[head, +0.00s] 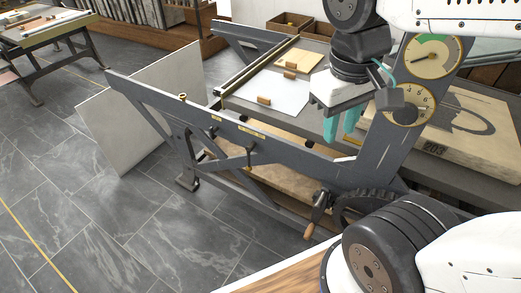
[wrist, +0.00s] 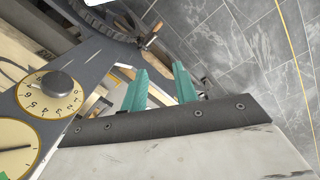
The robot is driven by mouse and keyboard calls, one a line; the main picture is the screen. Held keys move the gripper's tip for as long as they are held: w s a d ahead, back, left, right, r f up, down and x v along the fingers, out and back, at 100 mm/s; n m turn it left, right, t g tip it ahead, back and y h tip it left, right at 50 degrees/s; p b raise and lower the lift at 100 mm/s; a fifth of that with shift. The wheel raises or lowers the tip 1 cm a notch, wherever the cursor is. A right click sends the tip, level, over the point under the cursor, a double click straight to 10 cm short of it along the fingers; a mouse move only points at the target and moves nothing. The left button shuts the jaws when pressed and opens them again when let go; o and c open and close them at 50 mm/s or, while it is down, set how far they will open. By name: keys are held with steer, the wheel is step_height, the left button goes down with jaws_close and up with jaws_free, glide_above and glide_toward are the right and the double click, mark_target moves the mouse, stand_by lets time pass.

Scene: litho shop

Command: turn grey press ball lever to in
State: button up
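The grey press (head: 285,152) stands in the middle of the head view, with its long dark side rail running from upper left to lower right. A short dark upright lever (head: 250,152) sits on the rail's near side. It looks like the ball lever, but its ball and position marks are too small to read. My gripper (head: 339,136) points down over the press, right of that lever and apart from it. Its teal fingers also show in the wrist view (wrist: 160,72), spread with an empty gap. A small rounded part (wrist: 203,96) beside the right finger cannot be identified.
Two round dials (head: 432,56) and a dial knob (head: 408,114) are close to my gripper. A crank with a wooden handle (head: 314,217) hangs below the rail. A stone slab (head: 465,130) lies at right. A pale board (head: 140,107) leans at left; the floor (head: 110,220) in front is clear.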

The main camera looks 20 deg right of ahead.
steer(key=w+d+f+n+g+h, duration=0.2)
steer(key=w+d+g+h, duration=0.15)
steer(key=w, duration=0.25)
steer(key=n+t+h, duration=0.9)
steer(key=n+h, duration=0.3)
steer(key=n, duration=0.4)
glide_above(248, 157)
steer(key=s+d, duration=0.2)
steer(key=s, duration=0.4)
step_height(248, 157, down, 24)
steer(key=w+a+f+n+t+y, duration=0.1)
steer(key=a+f+n+t+y, duration=0.2)
steer(key=f, duration=0.6)
steer(key=a+f+n+t+y, duration=0.2)
steer(key=a+f+n+t, duration=0.3)
steer(key=f, duration=0.4)
steer(key=shift+n+g+h, duration=0.25)
steer(key=shift+n, duration=0.15)
steer(key=x, duration=0.8)
steer(key=shift+s+d+r, duration=0.2)
steer(key=shift+d+r, duration=0.1)
steer(key=shift+d, duration=0.25)
jaws_close()
